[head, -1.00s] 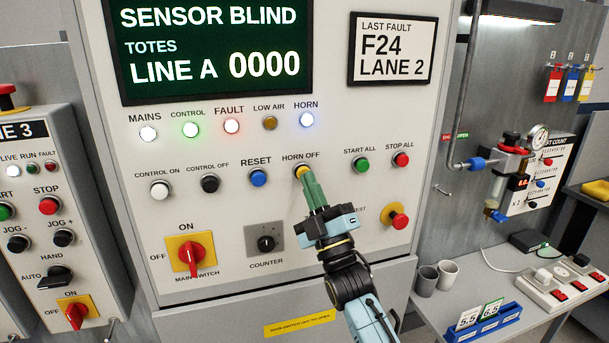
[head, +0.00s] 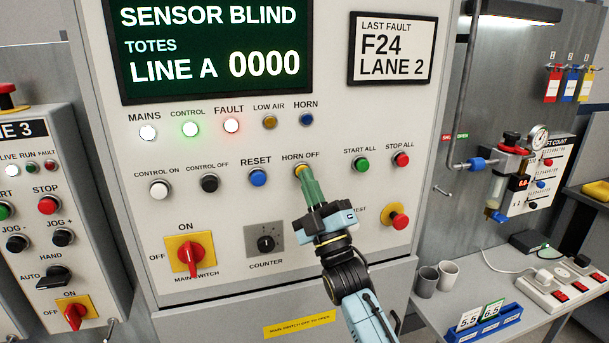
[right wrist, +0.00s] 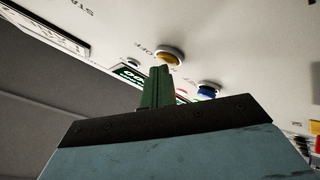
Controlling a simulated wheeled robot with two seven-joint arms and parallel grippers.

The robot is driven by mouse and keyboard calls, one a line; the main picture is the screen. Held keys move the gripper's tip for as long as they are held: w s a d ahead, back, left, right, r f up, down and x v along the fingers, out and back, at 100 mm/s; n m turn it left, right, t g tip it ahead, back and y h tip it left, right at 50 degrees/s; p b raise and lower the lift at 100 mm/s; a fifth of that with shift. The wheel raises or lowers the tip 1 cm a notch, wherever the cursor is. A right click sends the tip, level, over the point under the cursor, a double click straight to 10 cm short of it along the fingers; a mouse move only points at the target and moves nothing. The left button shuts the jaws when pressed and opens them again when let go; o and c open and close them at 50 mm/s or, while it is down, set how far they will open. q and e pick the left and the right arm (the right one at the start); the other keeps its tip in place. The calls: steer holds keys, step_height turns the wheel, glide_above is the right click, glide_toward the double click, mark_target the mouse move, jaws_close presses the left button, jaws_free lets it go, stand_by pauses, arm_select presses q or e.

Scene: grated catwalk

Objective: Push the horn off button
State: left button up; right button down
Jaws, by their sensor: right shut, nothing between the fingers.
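The yellow horn off button (head: 301,169) is on the cabinet's panel, under its HORN OFF label. It also shows in the right wrist view (right wrist: 169,56), just beyond my fingertips. My right gripper (head: 306,178) is shut and empty, its green fingers pointing at the button. The tips overlap the button's lower edge in the head view; I cannot tell whether they touch it or sit just in front. The horn lamp (head: 306,118) is dark blue and unlit. My left gripper is in neither view.
A blue reset button (head: 258,178) is to the left; a green start all button (head: 362,165) and red stop all button (head: 401,159) are to the right. A counter knob (head: 265,240) and a red emergency knob (head: 397,218) are lower. A side table with cups (head: 427,280) stands right.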

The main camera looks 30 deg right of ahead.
stand_by(0.5)
steer(key=shift+s+a+p, duration=0.25)
steer(key=shift+s+p, duration=0.2)
steer(key=shift+s, duration=0.65)
steer(key=shift+s+a+p, duration=0.2)
steer(key=shift+s+p, duration=0.1)
steer(key=shift+s, duration=0.5)
steer(key=shift+s+a+p, duration=0.2)
steer(key=shift+s+p, duration=0.05)
steer(key=shift+s, duration=0.55)
steer(key=shift+s+a+p, duration=0.2)
steer(key=shift+s+p, duration=0.1)
steer(key=shift+s, duration=0.5)
